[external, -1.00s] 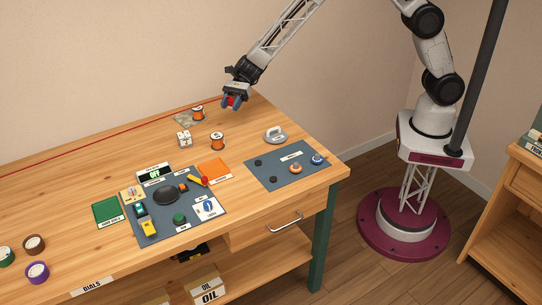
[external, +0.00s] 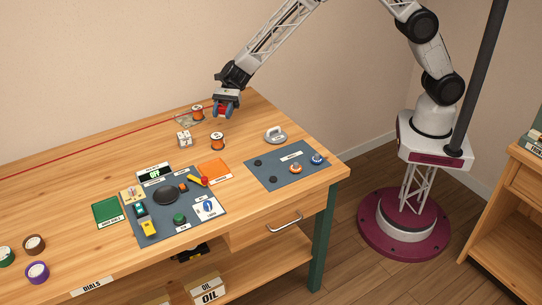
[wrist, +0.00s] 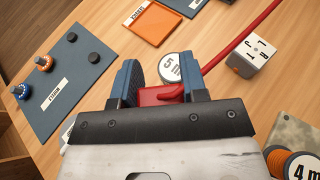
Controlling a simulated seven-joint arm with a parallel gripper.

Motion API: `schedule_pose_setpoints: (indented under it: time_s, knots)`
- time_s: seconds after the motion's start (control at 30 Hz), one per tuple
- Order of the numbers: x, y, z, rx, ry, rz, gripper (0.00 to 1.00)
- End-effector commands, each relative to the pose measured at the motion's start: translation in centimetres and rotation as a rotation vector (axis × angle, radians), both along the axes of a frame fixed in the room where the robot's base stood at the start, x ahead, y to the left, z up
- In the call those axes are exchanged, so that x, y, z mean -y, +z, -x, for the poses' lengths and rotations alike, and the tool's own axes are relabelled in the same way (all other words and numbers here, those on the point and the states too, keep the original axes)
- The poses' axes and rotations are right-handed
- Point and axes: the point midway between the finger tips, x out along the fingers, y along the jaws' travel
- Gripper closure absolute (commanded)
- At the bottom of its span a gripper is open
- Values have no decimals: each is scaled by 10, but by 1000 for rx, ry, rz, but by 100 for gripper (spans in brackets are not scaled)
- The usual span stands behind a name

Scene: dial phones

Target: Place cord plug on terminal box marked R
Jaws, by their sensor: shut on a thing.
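My gripper (external: 226,112) is above the back right part of the workbench, shut on a red cord plug. In the wrist view, the red plug (wrist: 160,96) sits between the blue fingers of my gripper (wrist: 168,92). A red cord (external: 95,142) runs from the plug side to the left along the back of the bench; it also shows in the wrist view (wrist: 235,45). The terminal box (external: 184,140) is a small pale cube with letters on its faces, standing below and left of my gripper. In the wrist view the box (wrist: 250,58) is right of the plug, apart from it.
An orange spool (external: 217,142) stands right of the box; another spool (external: 197,112) stands behind it. A dial panel (external: 151,232) lies in front.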

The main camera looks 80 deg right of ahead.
Motion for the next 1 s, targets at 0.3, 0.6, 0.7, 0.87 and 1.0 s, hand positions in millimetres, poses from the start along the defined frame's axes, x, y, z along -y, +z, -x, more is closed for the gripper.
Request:
schedule_pose_setpoints:
  time_s: [0.3, 0.6, 0.7, 0.87, 1.0]
  knots:
    - [-13, -3, -23, 1, 0, 0, 83]
    - [-30, -7, -55, 0, 0, 0, 83]
    - [-36, -8, -65, 1, 0, 0, 83]
    - [-44, -10, -82, 0, 0, 0, 83]
    - [-52, -11, -96, 1, 0, 0, 83]
